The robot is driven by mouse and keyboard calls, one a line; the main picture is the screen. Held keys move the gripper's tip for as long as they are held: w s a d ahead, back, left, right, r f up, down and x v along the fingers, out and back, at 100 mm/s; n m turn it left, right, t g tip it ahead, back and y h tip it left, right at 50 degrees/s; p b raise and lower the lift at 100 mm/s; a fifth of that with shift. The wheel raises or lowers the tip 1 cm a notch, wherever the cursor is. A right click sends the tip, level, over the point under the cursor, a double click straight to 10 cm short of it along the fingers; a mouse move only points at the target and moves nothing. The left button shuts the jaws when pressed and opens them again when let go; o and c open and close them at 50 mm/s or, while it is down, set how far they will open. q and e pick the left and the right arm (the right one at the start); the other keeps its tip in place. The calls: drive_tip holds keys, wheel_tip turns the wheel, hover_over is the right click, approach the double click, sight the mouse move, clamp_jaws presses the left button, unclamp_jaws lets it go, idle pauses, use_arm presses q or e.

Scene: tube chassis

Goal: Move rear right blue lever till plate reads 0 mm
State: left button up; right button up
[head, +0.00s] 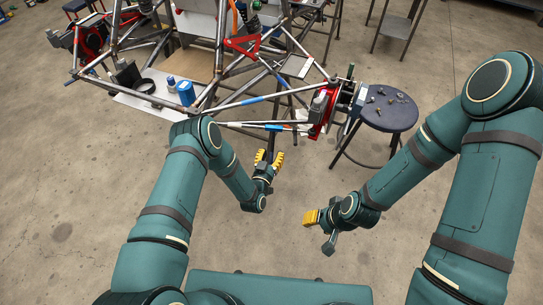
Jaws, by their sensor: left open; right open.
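The tube chassis (228,98) stands at the top of the head view, made of grey tubes with red brackets. Blue sleeves show on its lower tubes, one (252,101) on the upper bar and one (273,127) on the lower bar. I cannot tell which blue part is the rear right lever. No plate reading is legible. My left gripper (270,157), with yellow fingertips, is open and empty just below the lower bar, apart from it as far as I can tell. My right gripper (311,218) is open and empty over the floor, lower right of the left one.
A round dark stool (389,112) with small parts on it stands right of the red hub (323,112). A blue can (186,93) stands on a light tray (150,111) at the chassis's left. A grey cart (396,27) is at the back. The floor between my arms is clear.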

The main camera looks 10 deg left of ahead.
sight(272, 155)
use_arm(q)
clamp_jaws()
idle(0.4)
drive_tip(key=r+g+p, duration=0.1)
drive_tip(key=s+g+p, duration=0.1)
drive_tip(key=p, duration=0.1)
drive_tip(key=r+n+g+p, duration=0.1)
drive_tip(key=shift+s+d+r+y+p, duration=0.15)
drive_tip(key=shift+s+r+y+p, duration=0.2)
drive_tip(key=shift+s+y+p, duration=0.05)
drive_tip(key=shift+s+d+r+g+p, duration=0.1)
drive_tip(key=shift+s+r+g+p, duration=0.3)
drive_tip(key=shift+r+g+p, duration=0.45)
drive_tip(key=shift+s+r+n+g+p, duration=0.25)
drive_tip(key=shift+r+n+g+p, duration=0.15)
drive_tip(key=shift+g+p, duration=0.5)
